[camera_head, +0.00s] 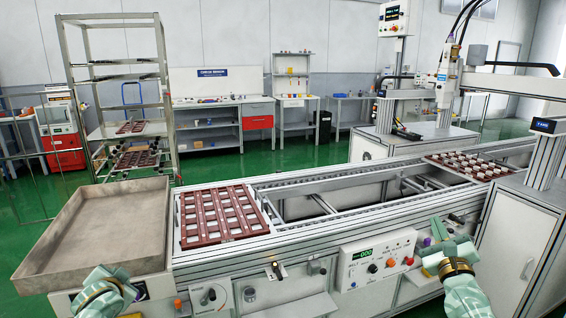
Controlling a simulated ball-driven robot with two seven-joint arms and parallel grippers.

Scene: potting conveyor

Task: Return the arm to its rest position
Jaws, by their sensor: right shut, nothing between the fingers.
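My right arm comes in at the lower right, in pale green with a dark and gold wrist. My right gripper (441,232) is in front of the conveyor's front edge, shut with nothing in it. My left arm shows at the lower left, below the grey tray. The left gripper (134,290) is small and partly out of clear view, so its jaws cannot be made out. A dark red slotted tray (216,216) lies flat on the left end of the conveyor, apart from both grippers.
A shallow empty grey tray (95,225) stands left of the conveyor (330,213). A control panel with a green display (376,260) is on the conveyor's front. A second tray with pale parts (470,165) sits at the right, below a dispensing head (447,75). The mid conveyor is empty.

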